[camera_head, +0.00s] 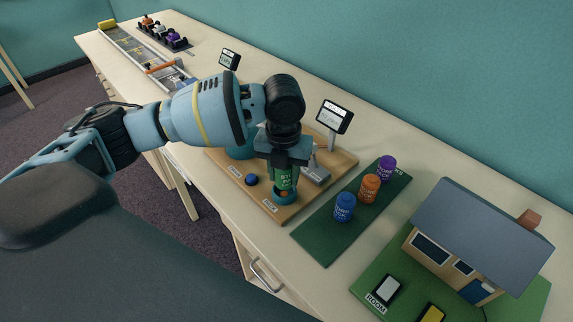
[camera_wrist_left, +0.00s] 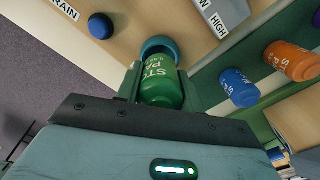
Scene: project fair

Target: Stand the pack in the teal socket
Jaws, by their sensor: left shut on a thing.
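My left gripper (camera_head: 285,180) is shut on a green pack (camera_head: 284,177) with pale lettering. It holds the pack about upright over the teal socket (camera_head: 282,212) at the front corner of the wooden board (camera_head: 252,195). In the left wrist view the green pack (camera_wrist_left: 162,82) sits between the fingers, and the teal socket (camera_wrist_left: 161,45) shows just past its far end. The pack's lower end is close to the socket or in it; I cannot tell which. My right gripper is not in view.
Blue (camera_head: 344,207), orange (camera_head: 370,188) and purple (camera_head: 386,168) packs stand on a dark green mat (camera_head: 322,235) to the right. A blue knob (camera_head: 251,180) is on the board, and a small display (camera_head: 334,117) stands behind. A model house (camera_head: 470,245) is at the right.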

